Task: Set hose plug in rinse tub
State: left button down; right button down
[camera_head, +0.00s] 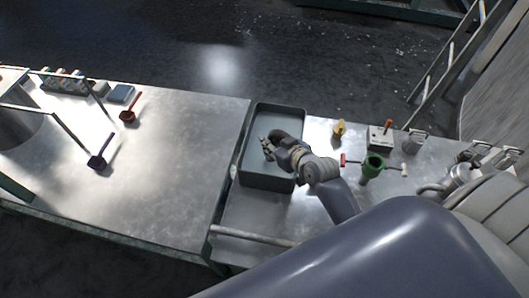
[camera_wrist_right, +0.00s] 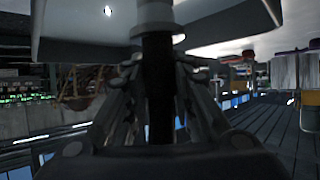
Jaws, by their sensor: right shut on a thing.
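The rinse tub, a dark grey rectangular tub (camera_head: 266,183), stands on the metal bench in the middle of the head view. My right gripper (camera_head: 267,149) is over the tub, within its outline; its height above the floor of the tub is hard to tell. In the right wrist view its fingers (camera_wrist_right: 158,100) are shut around a black upright stem with a pale grey collar (camera_wrist_right: 154,14), which looks like the hose plug. The plug cannot be made out in the head view. My left gripper is not in view.
Right of the tub are a yellow item (camera_head: 339,129), a green cup-like item (camera_head: 373,166), a red-ended rod (camera_head: 343,160) and a grey box (camera_head: 379,138). Left, a red scoop (camera_head: 128,115) and a dark purple scoop (camera_head: 97,162) lie on mostly bare bench (camera_head: 185,150).

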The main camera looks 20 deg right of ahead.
jog(key=shift+f+b, duration=0.3)
jog(key=shift+f, duration=2.5)
jog(key=shift+f, duration=0.2)
jog(key=c, duration=1.4)
grip_release()
jog(key=shift+o, duration=0.2)
jog(key=shift+r, duration=0.25)
jog(key=shift+s+r, duration=0.1)
jog(key=shift+s, duration=0.2)
jog(key=v, duration=1.1)
jog(key=shift+s, duration=0.15)
